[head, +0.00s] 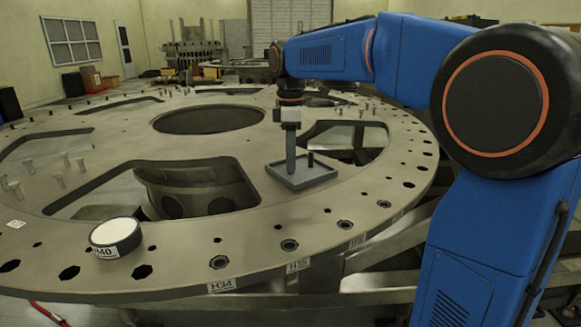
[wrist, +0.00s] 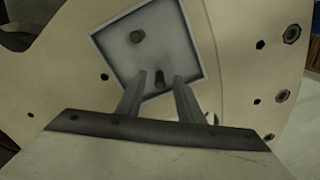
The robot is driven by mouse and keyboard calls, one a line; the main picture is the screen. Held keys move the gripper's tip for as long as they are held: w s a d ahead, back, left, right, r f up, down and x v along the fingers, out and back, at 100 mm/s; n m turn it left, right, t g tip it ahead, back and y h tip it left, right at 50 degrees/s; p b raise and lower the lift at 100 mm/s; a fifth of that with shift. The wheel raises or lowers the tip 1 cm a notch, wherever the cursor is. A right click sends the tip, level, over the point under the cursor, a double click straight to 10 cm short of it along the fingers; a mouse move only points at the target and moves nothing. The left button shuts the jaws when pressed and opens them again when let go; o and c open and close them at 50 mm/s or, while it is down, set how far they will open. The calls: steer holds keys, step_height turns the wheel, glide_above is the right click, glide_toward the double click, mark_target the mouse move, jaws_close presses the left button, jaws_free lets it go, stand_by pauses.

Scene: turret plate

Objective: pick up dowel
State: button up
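A square grey tray (head: 296,181) lies on the large turret plate, and it also shows in the wrist view (wrist: 185,55). Two short dark dowels show in it in the wrist view. One dowel (wrist: 137,37) stands apart from my gripper; the head view seems to show it upright (head: 310,159). The other dowel (wrist: 160,74) shows between my fingertips, with gaps at both sides. My gripper (wrist: 159,76) is open and points down over the tray. In the head view my gripper (head: 291,153) hides whatever is behind its fingers.
The turret plate (head: 230,234) has a large round centre hole, wide cutouts and many bolt holes. A white puck (head: 115,233) labelled H40 lies at the front left. Several small pegs (head: 58,179) stand at the left. Hole labels line the front rim.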

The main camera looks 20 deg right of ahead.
steer(key=shift+f, duration=0.35)
steer(key=shift+c, duration=0.4)
jaws_close()
steer(key=shift+r, duration=0.15)
